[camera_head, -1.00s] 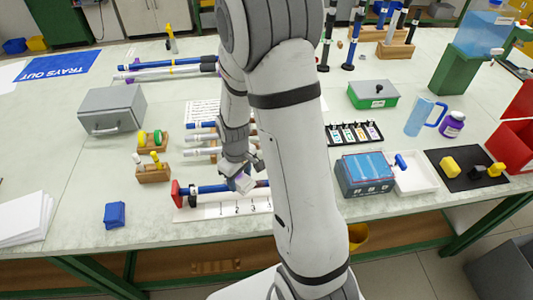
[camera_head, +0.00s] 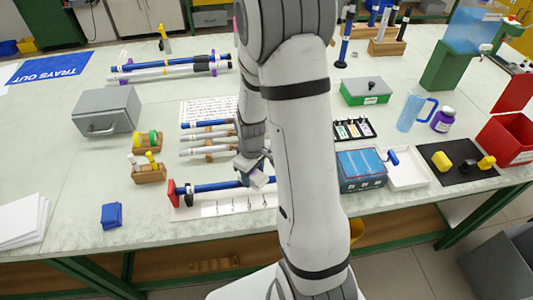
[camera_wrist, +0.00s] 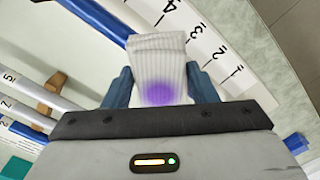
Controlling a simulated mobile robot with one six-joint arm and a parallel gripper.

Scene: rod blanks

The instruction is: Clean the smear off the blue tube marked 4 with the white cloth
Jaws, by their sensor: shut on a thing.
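My gripper (camera_wrist: 160,90) is shut on a white ribbed cloth (camera_wrist: 155,55) with a purple stain on its face. The cloth also shows in the head view (camera_head: 258,180). A blue tube (camera_head: 215,187) lies along a white board (camera_head: 212,210) with a number scale, its left end at a red block. In the wrist view this blue tube (camera_wrist: 92,18) runs behind the cloth. The cloth is over or against the tube; I cannot tell if they touch. I can make out neither a 4 on the tube itself nor a smear; the cloth and my arm hide part of it.
Behind it, a rack holds several tubes, including a blue one (camera_head: 205,124). A red block (camera_head: 172,193) stands at the tube's left end. A blue box (camera_head: 361,170) and white tray (camera_head: 410,174) are right of my arm.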

